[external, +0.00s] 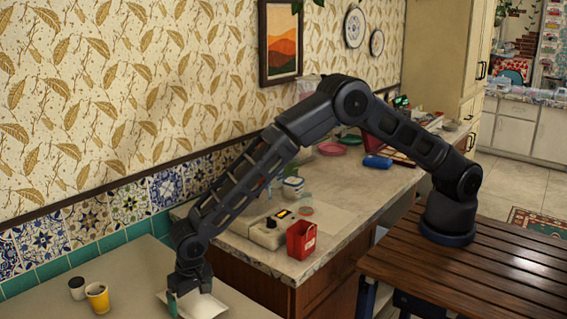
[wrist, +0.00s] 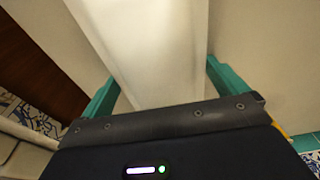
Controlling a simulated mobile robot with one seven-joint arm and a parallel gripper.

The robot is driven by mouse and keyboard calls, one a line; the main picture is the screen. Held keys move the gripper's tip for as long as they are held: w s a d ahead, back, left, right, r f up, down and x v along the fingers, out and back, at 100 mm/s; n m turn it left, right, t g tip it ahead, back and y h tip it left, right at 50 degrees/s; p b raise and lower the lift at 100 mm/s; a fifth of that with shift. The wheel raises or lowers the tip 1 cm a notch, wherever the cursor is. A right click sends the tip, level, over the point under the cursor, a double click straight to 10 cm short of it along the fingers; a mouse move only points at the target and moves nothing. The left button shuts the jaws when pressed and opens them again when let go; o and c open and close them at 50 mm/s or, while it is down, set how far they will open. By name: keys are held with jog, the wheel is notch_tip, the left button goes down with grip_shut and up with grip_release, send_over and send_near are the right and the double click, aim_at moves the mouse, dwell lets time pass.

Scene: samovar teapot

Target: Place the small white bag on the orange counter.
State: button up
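A small white bag (external: 205,305) is on the beige counter (external: 135,270) at the bottom of the external view, under my gripper (external: 183,298). My arm and gripper hide part of it. In the wrist view the white bag (wrist: 150,45) runs up between the two teal fingers of my gripper (wrist: 160,90). The fingers are spread wide, one on each side of the bag. Their edges lie close to its sides, and I cannot tell whether they press on it. No counter that is clearly orange stands out.
A yellow cup (external: 97,297) and a dark-rimmed cup (external: 76,288) stand left of my gripper. A grey stone-topped counter (external: 345,205) behind holds a red container (external: 301,239), a scale-like device (external: 266,232) and other items. A tiled wall (external: 130,205) runs behind.

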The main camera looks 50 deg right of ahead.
aim_at(195, 299)
notch_tip(195, 299, up, 12)
jog(key=s, duration=0.1)
jog(key=shift+s, duration=0.4)
dwell(0.3)
jog(key=shift+r, duration=0.1)
